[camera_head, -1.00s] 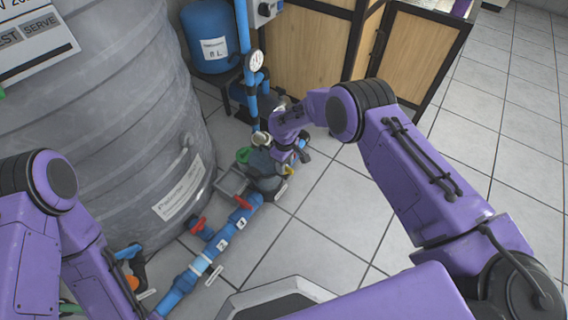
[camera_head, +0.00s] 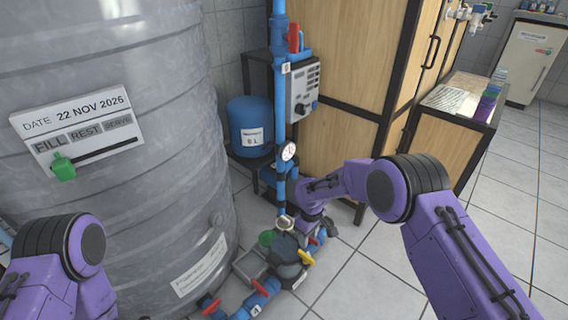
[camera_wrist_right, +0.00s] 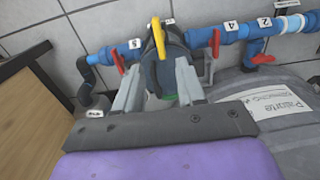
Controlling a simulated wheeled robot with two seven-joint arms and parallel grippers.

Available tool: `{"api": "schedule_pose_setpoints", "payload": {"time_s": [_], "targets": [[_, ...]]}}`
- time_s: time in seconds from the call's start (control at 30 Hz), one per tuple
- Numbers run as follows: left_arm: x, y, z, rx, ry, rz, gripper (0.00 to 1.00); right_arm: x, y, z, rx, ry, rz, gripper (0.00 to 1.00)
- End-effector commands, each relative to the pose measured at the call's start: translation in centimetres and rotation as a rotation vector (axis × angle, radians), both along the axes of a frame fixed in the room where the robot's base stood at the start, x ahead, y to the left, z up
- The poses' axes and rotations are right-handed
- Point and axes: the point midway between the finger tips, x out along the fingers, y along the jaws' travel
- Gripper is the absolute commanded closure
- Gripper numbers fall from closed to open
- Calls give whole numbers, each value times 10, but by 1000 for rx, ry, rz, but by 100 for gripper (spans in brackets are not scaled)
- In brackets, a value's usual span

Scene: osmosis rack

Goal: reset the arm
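My right arm (camera_head: 420,205) reaches from the right of the head view down to the pump and valve group at the foot of the grey tank. Its purple wrist (camera_head: 313,200) is over that group; the fingers are mostly hidden there. In the right wrist view my right gripper (camera_wrist_right: 158,68) has its two grey fingers spread. A dark rounded housing (camera_wrist_right: 160,78) and a yellow handle (camera_wrist_right: 158,38) show between or just beyond them; contact cannot be told. Of my left arm (camera_head: 65,255) only the elbow part shows at lower left; its gripper is out of view.
The large grey tank (camera_head: 110,190) with a date board (camera_head: 75,130) fills the left. A blue vessel (camera_head: 250,125), blue pipe (camera_head: 281,180), gauge (camera_head: 289,152) and control box (camera_head: 303,85) stand behind the wrist. A wooden cabinet (camera_head: 345,90) is behind right. Tiled floor (camera_head: 370,285) is open.

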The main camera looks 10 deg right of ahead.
Motion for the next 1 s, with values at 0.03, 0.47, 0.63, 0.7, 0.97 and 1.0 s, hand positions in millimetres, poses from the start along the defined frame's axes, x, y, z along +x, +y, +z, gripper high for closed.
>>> {"api": "schedule_pose_setpoints", "payload": {"time_s": [0.03, 0.47, 0.63, 0.7, 0.97, 1.0], "targets": [[0, 0, 0, 0, 0, 0, 100, 0, 0, 0, 0, 0, -2, 61], [0, 0, 0, 0, 0, 0, 100, -64, -15, -78, 237, -394, -707, 61], [0, 0, 0, 0, 0, 0, 100, -180, -73, -96, 175, -500, -1032, 61], [0, 0, 0, 0, 0, 0, 100, -221, -91, -93, 133, -521, -1110, 61], [0, 0, 0, 0, 0, 0, 100, -351, -130, -74, -52, -449, -1223, 61], [0, 0, 0, 0, 0, 0, 100, -370, -134, -73, -84, -413, -1227, 61]]}}
